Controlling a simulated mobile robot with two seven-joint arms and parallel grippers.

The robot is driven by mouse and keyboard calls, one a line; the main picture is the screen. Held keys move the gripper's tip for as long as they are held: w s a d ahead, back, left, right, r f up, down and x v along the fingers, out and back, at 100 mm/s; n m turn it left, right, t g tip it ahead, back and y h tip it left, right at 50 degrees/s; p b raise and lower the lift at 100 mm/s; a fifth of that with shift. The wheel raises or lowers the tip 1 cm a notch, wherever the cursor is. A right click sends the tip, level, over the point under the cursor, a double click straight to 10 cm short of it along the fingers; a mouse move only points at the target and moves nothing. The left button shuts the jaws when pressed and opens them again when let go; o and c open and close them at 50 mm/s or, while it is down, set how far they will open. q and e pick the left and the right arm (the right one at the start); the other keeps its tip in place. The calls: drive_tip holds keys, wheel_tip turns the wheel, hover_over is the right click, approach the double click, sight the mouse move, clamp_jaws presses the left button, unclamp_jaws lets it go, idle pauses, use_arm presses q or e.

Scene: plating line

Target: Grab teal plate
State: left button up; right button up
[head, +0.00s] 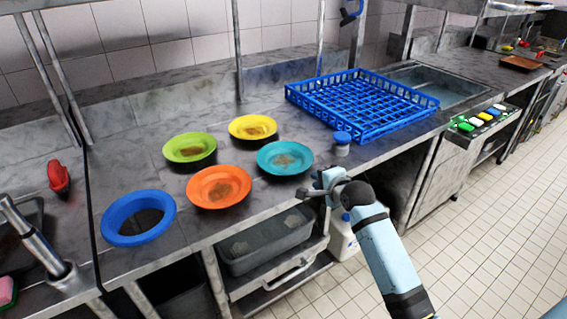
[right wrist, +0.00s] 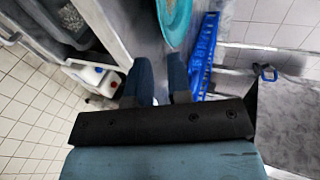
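The teal plate (head: 285,158) lies on the steel counter near its front edge, with a brown stain in its middle. Its edge also shows at the top of the right wrist view (right wrist: 172,22). My right gripper (head: 308,194) is just in front of the plate, at the counter's front edge, apart from it. In the right wrist view the two fingers (right wrist: 162,75) stand apart with nothing between them. My left gripper is not in view.
An orange plate (head: 219,187), a green plate (head: 190,147) and a yellow plate (head: 252,127) lie close by, left of and behind the teal plate. A blue-lidded jar (head: 342,146) stands right of it. A blue rack (head: 362,103) is behind. A blue ring (head: 112,232) surrounds a dark opening at left.

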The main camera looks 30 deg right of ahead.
sight(300, 171)
drive_tip(key=x, duration=1)
drive_tip(key=shift+a+r, duration=0.15)
drive_tip(key=shift+a, duration=0.1)
drive_tip(key=shift+r, duration=0.1)
clamp_jaws()
